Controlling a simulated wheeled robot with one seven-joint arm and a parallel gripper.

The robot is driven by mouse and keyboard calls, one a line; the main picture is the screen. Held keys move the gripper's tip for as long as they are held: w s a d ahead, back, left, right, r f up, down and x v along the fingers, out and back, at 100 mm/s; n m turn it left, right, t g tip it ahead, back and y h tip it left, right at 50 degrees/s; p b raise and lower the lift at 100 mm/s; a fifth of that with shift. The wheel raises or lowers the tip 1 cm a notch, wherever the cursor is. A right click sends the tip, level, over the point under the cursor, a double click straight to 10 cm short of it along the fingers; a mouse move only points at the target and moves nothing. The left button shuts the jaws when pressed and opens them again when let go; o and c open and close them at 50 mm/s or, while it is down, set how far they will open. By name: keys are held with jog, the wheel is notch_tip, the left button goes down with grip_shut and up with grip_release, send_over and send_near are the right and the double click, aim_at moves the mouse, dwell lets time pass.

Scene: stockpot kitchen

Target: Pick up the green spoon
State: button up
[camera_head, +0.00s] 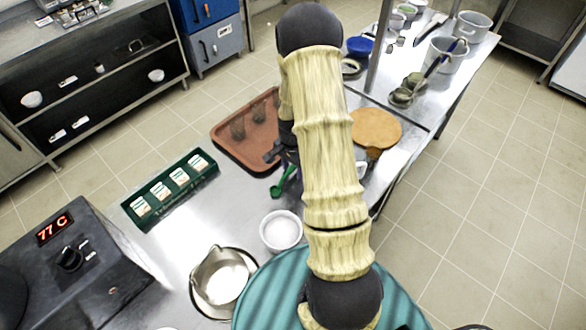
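The green spoon (281,184) lies on the steel counter near the middle of the head view, between the brown tray and a white bowl. Its bowl end points down-left and its handle runs up-right toward my arm. My gripper (271,156) shows only in part as dark pieces at the left side of my arm, a little above and left of the spoon's handle. Most of the gripper is hidden behind my arm. I cannot tell whether its fingers are apart, or whether they touch anything.
A brown tray (222,134) lies behind the spoon. A green box (133,212) with white packets stands to the left. A white bowl (281,230) and a metal pot (219,276) stand in front. A round wooden board (378,127) lies right of my arm.

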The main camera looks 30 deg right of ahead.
aim_at(293, 166)
grip_shut()
jog(key=shift+r, duration=0.15)
notch_tip(293, 166, up, 10)
jog(key=shift+f+b, duration=0.1)
jog(key=shift+b, duration=0.7)
